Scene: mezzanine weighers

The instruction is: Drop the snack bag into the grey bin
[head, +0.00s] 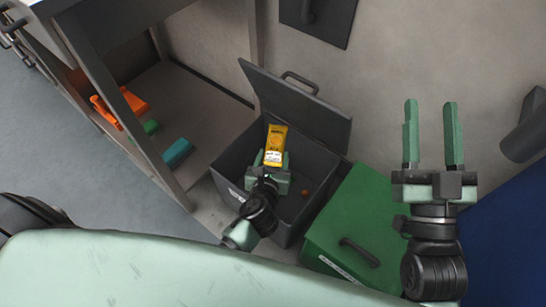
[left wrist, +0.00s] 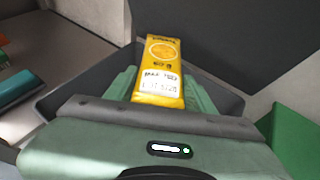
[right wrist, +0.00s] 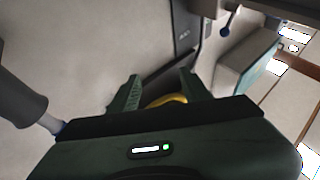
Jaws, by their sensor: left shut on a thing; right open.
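The yellow snack bag (head: 275,143) has a white label and is held upright over the open grey bin (head: 317,157). It also shows in the left wrist view (left wrist: 160,68), between the green fingers. My left gripper (head: 270,162) is shut on the lower part of the bag, within the bin's opening as seen from the head. The grey bin's lid is raised at the back, and a small reddish-brown round thing (head: 306,194) lies inside. My right gripper (head: 433,135) is open and apart from the bin, to the right above the green bin.
A green bin (head: 345,215) with a shut lid stands right of the grey bin. A shelf unit (head: 205,104) at the left holds orange (head: 124,103) and teal (head: 177,152) items. A blue surface (head: 512,240) lies at the far right.

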